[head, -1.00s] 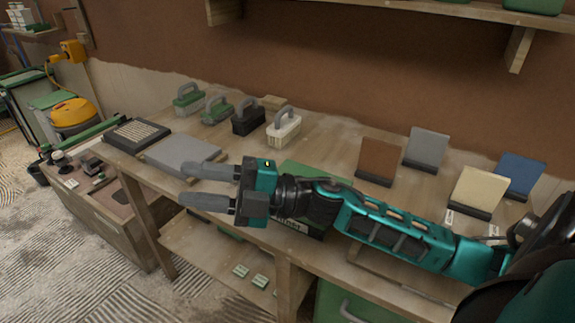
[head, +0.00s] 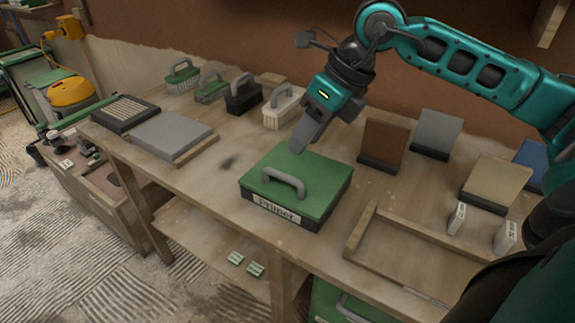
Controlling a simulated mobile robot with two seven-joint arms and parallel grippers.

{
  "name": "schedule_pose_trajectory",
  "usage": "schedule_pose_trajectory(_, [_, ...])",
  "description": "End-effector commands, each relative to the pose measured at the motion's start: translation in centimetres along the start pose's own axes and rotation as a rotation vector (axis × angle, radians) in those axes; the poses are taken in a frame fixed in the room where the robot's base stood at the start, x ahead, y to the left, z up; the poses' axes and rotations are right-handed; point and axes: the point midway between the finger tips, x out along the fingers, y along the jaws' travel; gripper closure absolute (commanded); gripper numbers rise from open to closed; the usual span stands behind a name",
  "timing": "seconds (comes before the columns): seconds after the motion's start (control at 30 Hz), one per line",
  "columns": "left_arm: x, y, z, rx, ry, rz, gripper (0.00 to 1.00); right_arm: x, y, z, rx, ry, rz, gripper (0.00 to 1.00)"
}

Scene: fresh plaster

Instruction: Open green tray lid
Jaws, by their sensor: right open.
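The green tray lid (head: 312,177) lies flat and closed on a dark box with a "Primer" label (head: 277,210) on its front. The box stands near the front edge of the wooden bench. A grey arched handle (head: 278,179) rises from the lid's front-left part. My right gripper (head: 305,142) points down above the back of the lid, apart from the handle and empty. It is open, though its fingers overlap from this angle. My left gripper is not in view.
Several brushes with grey handles (head: 282,107) stand behind on the left. Coloured sample boards (head: 384,145) stand at the right. A wooden frame (head: 400,250) lies right of the box. The bench left of the box is clear up to a grey slab (head: 170,135).

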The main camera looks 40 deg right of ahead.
Motion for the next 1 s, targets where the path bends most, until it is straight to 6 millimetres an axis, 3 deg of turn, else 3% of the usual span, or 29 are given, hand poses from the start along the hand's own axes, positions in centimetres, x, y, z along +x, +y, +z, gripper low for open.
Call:
schedule_pose_trajectory(0.2, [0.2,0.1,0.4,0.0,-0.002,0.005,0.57,4.8,0.1,0.0,0.002,0.001,0.006,0.6])
schedule_pose_trajectory(0.4, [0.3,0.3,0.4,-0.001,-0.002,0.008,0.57,7.3,0.1,0.0,0.001,-0.001,0.005,0.6])
schedule_pose_trajectory(0.83, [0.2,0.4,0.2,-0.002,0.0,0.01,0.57,8.1,0.1,0.0,0.001,-0.001,0.003,0.61])
schedule_pose_trajectory(1.0, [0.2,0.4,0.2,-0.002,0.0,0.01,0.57,8.1,0.1,0.0,0.001,-0.001,0.003,0.77])
